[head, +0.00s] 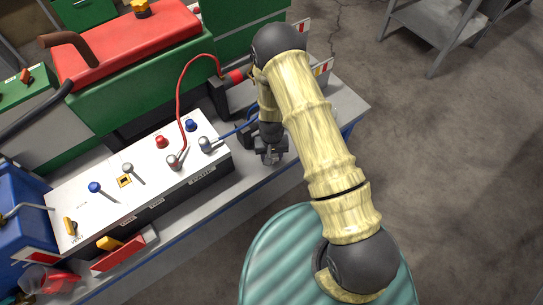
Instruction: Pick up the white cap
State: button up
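I cannot make out a white cap anywhere in the head view; it may be hidden behind my arm or gripper, or be too small to tell. My gripper (271,155) points down over the grey bench (240,185), just right of the white control panel (140,175). Its dark fingers are small and partly hidden, so I cannot tell whether they are open or hold anything. My arm reaches over from the lower right and covers part of the bench's right end.
The panel carries several knobs and levers, with a red cable (183,95) and a blue cable (235,132) close to my gripper. A red and green machine (130,45) stands behind. A teal ribbed drum (275,255) is at the bottom. Open floor (450,180) lies to the right.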

aim_at(272, 156)
jog(key=shift+r, duration=0.1)
notch_tip(272, 156, up, 10)
jog(key=shift+f+b, duration=0.1)
jog(key=shift+b, duration=0.7)
dwell(0.3)
